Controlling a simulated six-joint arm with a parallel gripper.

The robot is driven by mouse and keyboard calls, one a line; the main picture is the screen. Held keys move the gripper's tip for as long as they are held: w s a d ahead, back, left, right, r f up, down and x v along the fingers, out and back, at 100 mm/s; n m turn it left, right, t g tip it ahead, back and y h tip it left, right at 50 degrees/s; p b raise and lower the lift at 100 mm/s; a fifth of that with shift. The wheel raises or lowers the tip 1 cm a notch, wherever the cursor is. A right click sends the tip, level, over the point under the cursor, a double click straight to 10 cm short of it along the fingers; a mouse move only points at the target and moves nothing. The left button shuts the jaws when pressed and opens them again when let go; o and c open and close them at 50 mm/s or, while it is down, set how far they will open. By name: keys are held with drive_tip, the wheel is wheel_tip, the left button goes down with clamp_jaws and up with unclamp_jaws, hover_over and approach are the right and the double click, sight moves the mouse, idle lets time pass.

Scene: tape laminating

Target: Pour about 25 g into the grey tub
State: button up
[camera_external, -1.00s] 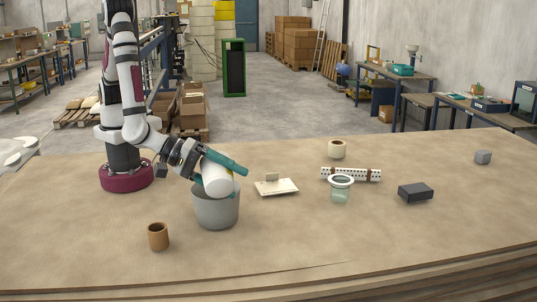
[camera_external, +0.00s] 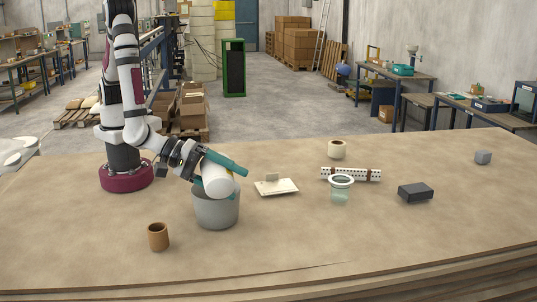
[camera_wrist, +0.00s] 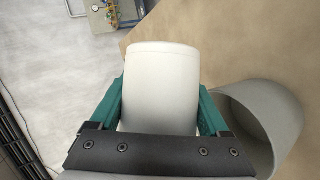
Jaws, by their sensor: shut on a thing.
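The grey tub (camera_external: 217,211) stands on the table in front of my arm. In the wrist view the tub (camera_wrist: 262,120) is at the right, with part of its inside showing. My gripper (camera_external: 222,170) is shut on a white cylindrical container (camera_external: 218,181), which is tilted on its side just above the tub's rim. In the wrist view the white container (camera_wrist: 162,85) sits between the green fingers of my gripper (camera_wrist: 160,95). The container's mouth and contents are hidden. I cannot see anything falling into the tub.
A brown cup (camera_external: 158,237) stands at front left. A small plate with a block (camera_external: 277,187) lies right of the tub. Farther right are a glass jar (camera_external: 341,190), a perforated bar (camera_external: 362,174), a tape roll (camera_external: 337,149), a dark box (camera_external: 415,193) and a grey cube (camera_external: 483,157).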

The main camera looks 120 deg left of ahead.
drive_tip(key=shift+s+a+r+n+t+h+b, duration=0.3)
drive_tip(key=shift+s+a+n+t+b, duration=0.15)
drive_tip(key=shift+s+a+n, duration=0.15)
idle(1.9)
drive_tip(key=shift+s+a+r+n+t, duration=0.1)
drive_tip(key=shift+s+r+n+t, duration=0.1)
drive_tip(key=shift+r+n+t, duration=0.2)
idle(1.9)
drive_tip(key=shift+s+a+f+n+t+h, duration=0.1)
drive_tip(key=shift+f+n+t+h, duration=0.2)
drive_tip(key=shift+f+n+t, duration=0.15)
idle(1.4)
